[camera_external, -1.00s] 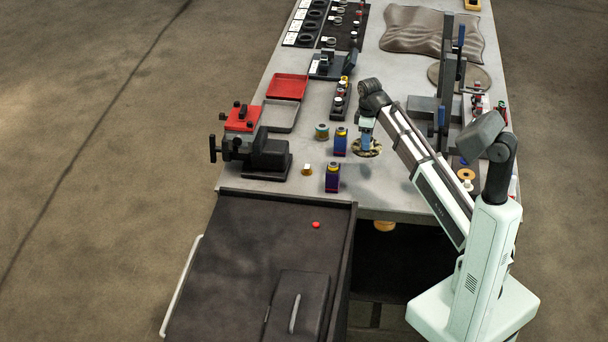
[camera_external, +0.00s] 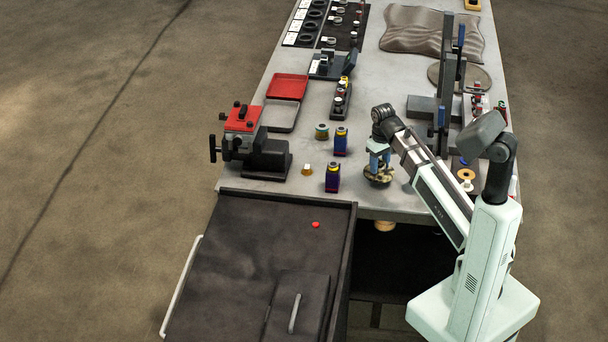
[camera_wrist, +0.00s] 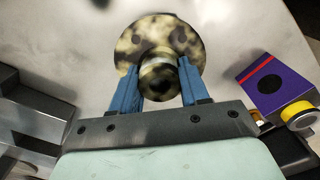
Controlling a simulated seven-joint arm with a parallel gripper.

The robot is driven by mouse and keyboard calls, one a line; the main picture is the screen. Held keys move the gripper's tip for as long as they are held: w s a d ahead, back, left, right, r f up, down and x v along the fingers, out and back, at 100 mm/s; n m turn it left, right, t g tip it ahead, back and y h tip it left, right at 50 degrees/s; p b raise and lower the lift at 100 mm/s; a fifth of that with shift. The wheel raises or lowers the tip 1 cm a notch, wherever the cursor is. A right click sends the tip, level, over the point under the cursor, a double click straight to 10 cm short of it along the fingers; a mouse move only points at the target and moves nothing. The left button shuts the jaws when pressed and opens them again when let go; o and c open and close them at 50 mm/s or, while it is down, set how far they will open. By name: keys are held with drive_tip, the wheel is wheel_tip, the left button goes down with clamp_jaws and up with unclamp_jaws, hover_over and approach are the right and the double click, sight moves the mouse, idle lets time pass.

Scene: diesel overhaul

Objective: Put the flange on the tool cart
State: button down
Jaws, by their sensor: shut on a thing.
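The flange (camera_wrist: 158,32) is a round disc mottled tan and black with a raised hub. In the wrist view my gripper (camera_wrist: 160,88) has its blue fingers shut on the hub, one on each side. In the external view the flange (camera_external: 378,174) is under my gripper (camera_external: 379,163), near the bench's front right part. It looks lifted a little, but I cannot be sure of the gap. The tool cart (camera_external: 245,245) is the dark, flat-topped cart in front of the bench, at lower left. My fingers hide part of the hub.
A vise (camera_external: 262,153) sits at the bench's left edge. A red object (camera_external: 316,225) lies on the cart, and a raised dark lid with a handle (camera_external: 297,305) is at its front right. The cart's middle is clear.

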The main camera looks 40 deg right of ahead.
drive_tip(key=w+a+r+n, duration=0.3)
drive_tip(key=w+a+r, duration=0.3)
drive_tip(key=w, duration=0.4)
drive_tip(key=w+a+r+n, duration=0.2)
drive_tip(key=a+r+n, duration=0.3)
drive_tip(key=a, duration=0.5)
drive_tip(key=s+a+r+n, duration=0.2)
drive_tip(key=s+a+n, duration=0.4)
drive_tip(key=a, duration=0.6)
drive_tip(key=s+a+r+n, duration=0.2)
drive_tip(key=s+a+n, duration=0.45)
drive_tip(key=a, duration=0.65)
drive_tip(key=s+a+r+n, duration=0.2)
drive_tip(key=s+a+n, duration=0.4)
drive_tip(key=a, duration=0.6)
drive_tip(key=shift+n, duration=0.25)
drive_tip(key=shift+w+a+f, duration=0.1)
drive_tip(key=shift+w+f, duration=0.05)
drive_tip(key=shift+f, duration=1.45)
drive_tip(key=shift+w+d+f, duration=0.1)
drive_tip(key=shift+w+f, duration=0.1)
drive_tip(key=shift+f, duration=1.45)
drive_tip(key=shift+w+a+f, duration=0.1)
drive_tip(key=shift+w+f, duration=0.05)
drive_tip(key=shift+f, duration=1.45)
drive_tip(key=shift+f, duration=0.15)
drive_tip(key=c, duration=0.5)
unclamp_jaws()
drive_tip(key=shift+c, duration=0.2)
